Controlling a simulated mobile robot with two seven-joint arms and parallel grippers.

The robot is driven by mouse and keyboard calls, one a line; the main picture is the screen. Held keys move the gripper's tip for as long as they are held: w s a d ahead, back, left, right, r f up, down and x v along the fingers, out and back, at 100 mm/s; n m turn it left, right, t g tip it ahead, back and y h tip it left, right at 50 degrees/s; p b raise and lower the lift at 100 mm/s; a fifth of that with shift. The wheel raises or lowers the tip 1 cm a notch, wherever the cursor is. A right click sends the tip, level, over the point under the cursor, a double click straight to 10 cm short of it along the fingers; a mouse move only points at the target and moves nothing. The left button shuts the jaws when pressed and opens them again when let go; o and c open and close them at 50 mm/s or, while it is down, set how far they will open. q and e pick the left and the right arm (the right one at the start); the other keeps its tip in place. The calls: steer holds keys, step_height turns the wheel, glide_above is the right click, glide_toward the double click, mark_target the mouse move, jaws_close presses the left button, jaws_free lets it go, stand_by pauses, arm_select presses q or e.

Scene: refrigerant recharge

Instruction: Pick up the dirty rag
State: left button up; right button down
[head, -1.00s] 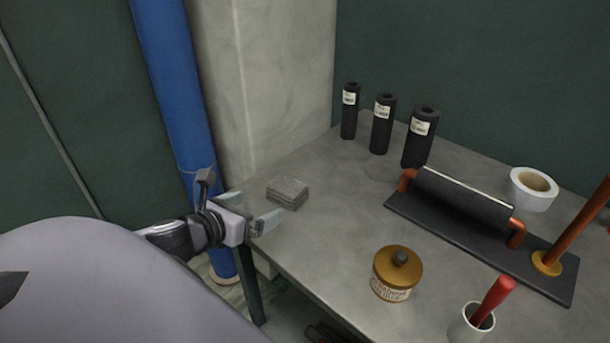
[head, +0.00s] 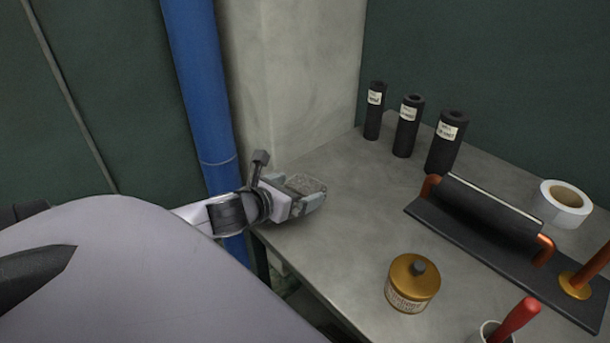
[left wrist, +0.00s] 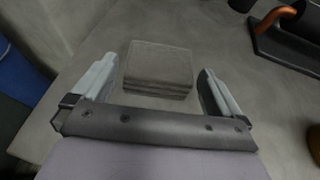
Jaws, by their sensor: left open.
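The dirty rag (head: 306,184) is a grey, folded, square stack lying on the grey workbench near its left corner. In the left wrist view the rag (left wrist: 158,67) lies flat, between and slightly ahead of the fingertips. My left gripper (head: 297,194) is open at the bench corner, its fingers on either side of the rag in the head view. In the left wrist view the left gripper (left wrist: 160,84) shows a finger on each side with gaps to the rag. The gripper hides part of the rag in the head view. My right gripper is not seen.
The workbench (head: 345,240) is bare around the rag. A brass-coloured tin (head: 411,284) stands toward the front. Three black tubes (head: 407,126) stand at the back. A black mat with copper pipe (head: 545,249) and a white tape roll (head: 566,204) lie right. A blue pipe (head: 201,85) rises at left.

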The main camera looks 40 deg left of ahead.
mark_target(310, 185)
arm_select(q)
steer(key=shift+x, duration=2.9)
steer(key=c, duration=0.7)
